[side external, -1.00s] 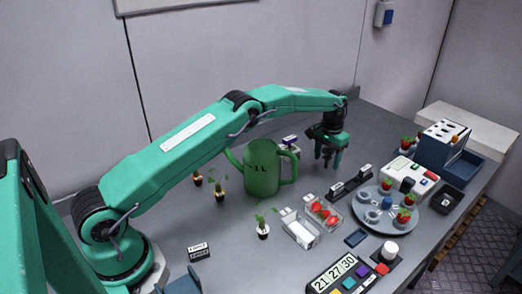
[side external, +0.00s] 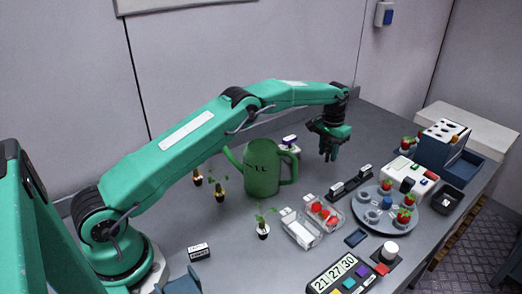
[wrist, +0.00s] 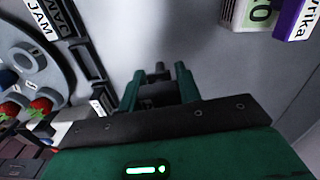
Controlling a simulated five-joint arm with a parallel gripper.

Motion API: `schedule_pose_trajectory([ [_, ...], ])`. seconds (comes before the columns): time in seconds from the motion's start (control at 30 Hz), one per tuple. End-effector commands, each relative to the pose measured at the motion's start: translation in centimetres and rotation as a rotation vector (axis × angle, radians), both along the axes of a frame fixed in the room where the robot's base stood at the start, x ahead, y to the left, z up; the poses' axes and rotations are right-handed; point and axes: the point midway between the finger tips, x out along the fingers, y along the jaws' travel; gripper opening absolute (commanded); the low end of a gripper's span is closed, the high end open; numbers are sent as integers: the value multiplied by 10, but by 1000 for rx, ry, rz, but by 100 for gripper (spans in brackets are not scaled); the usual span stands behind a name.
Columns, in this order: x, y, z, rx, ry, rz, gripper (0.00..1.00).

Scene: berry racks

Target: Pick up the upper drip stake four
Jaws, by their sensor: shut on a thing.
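My gripper (side external: 328,150) hangs above the grey table, behind the dark labelled rack (side external: 350,185). The table below the fingertips looks bare in the wrist view.
The green watering can (side external: 262,168) stands left of my gripper, with a purple-topped box (side external: 289,143) behind it. A round grey tray (side external: 372,222) with strawberries and cups is at the right. The labelled rack (wrist: 88,62) also shows in the wrist view. Seedlings stand at the left.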

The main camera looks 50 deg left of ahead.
Motion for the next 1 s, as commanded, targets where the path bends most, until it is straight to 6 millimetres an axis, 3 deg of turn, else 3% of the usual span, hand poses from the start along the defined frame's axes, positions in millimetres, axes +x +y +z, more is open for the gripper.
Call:
schedule_pose_trajectory([
  [0.13, 1, 0, 18, 0, -3, 0, 12],
  [0.37, -9, -18, 28, 0, -1, -1, 12],
  [0.8, -43, -78, 69, -1, -1, -2, 12],
  [1.0, -52, -95, 80, -1, 0, -1, 12],
])
